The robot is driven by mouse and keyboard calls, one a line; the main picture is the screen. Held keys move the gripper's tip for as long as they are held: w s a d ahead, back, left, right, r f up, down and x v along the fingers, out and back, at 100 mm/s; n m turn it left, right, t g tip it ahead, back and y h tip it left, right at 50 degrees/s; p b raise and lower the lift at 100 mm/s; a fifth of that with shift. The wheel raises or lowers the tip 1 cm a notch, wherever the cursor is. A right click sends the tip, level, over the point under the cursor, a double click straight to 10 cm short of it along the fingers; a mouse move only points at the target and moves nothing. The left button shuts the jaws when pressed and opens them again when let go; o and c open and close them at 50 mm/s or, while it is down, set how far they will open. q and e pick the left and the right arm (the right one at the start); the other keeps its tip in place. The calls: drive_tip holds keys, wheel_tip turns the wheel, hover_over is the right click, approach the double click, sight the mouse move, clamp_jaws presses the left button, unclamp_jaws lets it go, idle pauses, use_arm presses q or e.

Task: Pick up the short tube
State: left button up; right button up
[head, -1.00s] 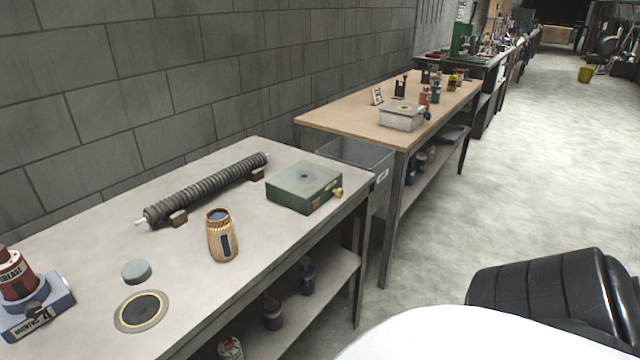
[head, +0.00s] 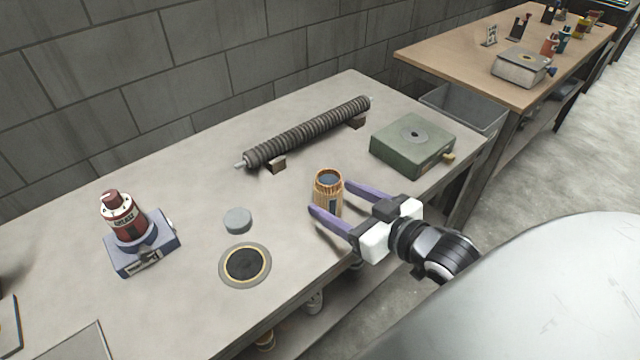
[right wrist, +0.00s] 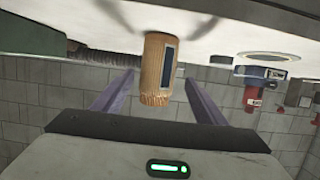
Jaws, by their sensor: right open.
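The short tube (head: 328,190) is a tan mesh cylinder with a dark label, standing upright on the grey workbench. My right gripper (head: 329,198) is open, with its purple fingers reaching toward the tube from the right, one on each side in the head view. In the right wrist view the tube (right wrist: 156,68) appears upside down between and beyond the open fingers (right wrist: 158,88). I cannot tell whether the fingertips reach past its near side, and no contact is clear. My left gripper is not in view.
The grey bench (head: 185,315) also holds a long ribbed rod (head: 310,132) on supports, a green block (head: 412,145), a grey disc (head: 237,221), a dark round pad (head: 245,264) and a red grease can (head: 122,216) on a blue base. A wooden table (head: 450,60) stands behind right.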

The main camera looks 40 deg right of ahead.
drive_tip(key=shift+x, duration=1)
drive_tip(key=shift+w+f, duration=0.15)
drive_tip(key=shift+w, duration=0.1)
drive_tip(key=x, duration=0.4)
drive_tip(key=shift+w+d, duration=0.2)
drive_tip(key=shift+w, duration=0.2)
drive_tip(key=shift+w+f, duration=0.1)
drive_tip(key=shift+w, duration=0.2)
drive_tip(key=c, duration=1.1)
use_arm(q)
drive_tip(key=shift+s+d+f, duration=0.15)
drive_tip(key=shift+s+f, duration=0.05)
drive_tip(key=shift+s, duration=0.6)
use_arm(e)
drive_tip(key=shift+c, duration=0.3)
